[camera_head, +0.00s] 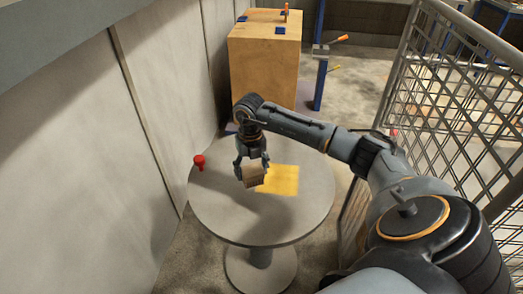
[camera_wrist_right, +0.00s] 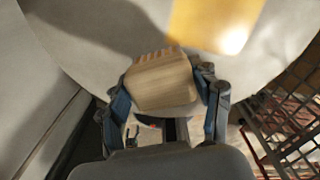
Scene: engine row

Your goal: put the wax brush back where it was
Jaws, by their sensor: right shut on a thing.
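The wax brush, a light wooden block (camera_head: 253,173), is in my right gripper (camera_head: 252,169), over the round grey table. In the right wrist view the wooden block (camera_wrist_right: 161,80) sits between the two fingers of the right gripper (camera_wrist_right: 166,98). A row of small ridges shows along its far edge. The gripper is shut on it. A yellow square (camera_head: 279,180) lies on the table just right of the block, and its edge also shows in the right wrist view (camera_wrist_right: 212,22). I cannot tell whether the block touches the table. My left gripper is not in view.
The round grey table (camera_head: 245,228) has free room at its front and right. A red object (camera_head: 199,162) stands at its left edge. A large wooden box (camera_head: 263,62) is behind. A wall (camera_head: 75,150) runs along the left, a mesh cage (camera_head: 460,90) along the right.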

